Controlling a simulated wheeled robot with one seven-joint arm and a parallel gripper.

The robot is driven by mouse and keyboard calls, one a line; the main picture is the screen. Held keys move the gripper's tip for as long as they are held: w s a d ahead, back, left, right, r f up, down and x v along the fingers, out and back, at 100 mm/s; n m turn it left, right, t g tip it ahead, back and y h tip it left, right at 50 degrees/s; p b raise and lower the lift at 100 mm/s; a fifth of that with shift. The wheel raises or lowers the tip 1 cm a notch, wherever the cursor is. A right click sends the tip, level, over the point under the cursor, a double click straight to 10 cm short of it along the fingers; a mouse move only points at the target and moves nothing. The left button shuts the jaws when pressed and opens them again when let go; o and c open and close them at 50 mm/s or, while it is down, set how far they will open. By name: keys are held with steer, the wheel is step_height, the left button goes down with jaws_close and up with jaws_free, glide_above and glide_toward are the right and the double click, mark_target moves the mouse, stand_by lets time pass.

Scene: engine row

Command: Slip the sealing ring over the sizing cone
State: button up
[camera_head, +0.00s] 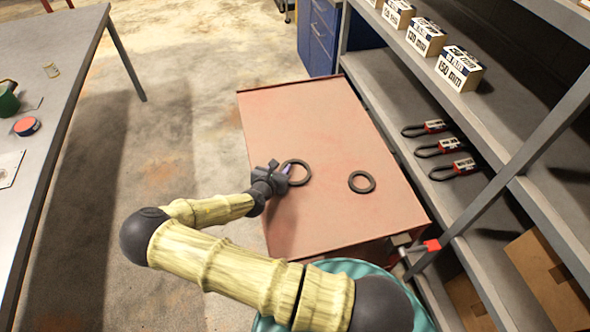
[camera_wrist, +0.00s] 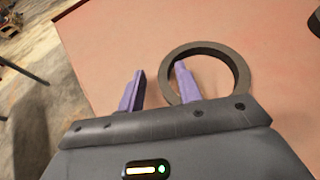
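A dark sealing ring (camera_head: 307,173) lies flat on the reddish-brown top of a low cart or cabinet (camera_head: 345,130). My gripper (camera_head: 285,171) is at its left side. In the wrist view the purple fingers of my gripper (camera_wrist: 160,69) are apart; the right finger appears within the opening of the ring (camera_wrist: 243,74) and the left finger is outside it. A gap shows between the left finger and the ring, so it is not gripped. A second, similar dark ring (camera_head: 372,185) lies farther right on the same top. I cannot make out a sizing cone in either view.
Shelving at right carries several white boxes (camera_head: 460,68) marked in mm and three black loops with red tags (camera_head: 450,145). Cardboard boxes (camera_head: 550,275) sit lower. A grey table (camera_head: 55,60) stands at left. The top's far part is clear.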

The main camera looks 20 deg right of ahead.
steer(key=shift+w+d+f, duration=0.15)
steer(key=shift+w+f, duration=0.05)
steer(key=shift+w, duration=0.1)
jaws_close()
steer(key=shift+r, duration=0.1)
stand_by(0.4)
step_height(320, 180, up, 10)
steer(key=b, duration=0.1)
steer(key=shift+b, duration=0.4)
stand_by(0.4)
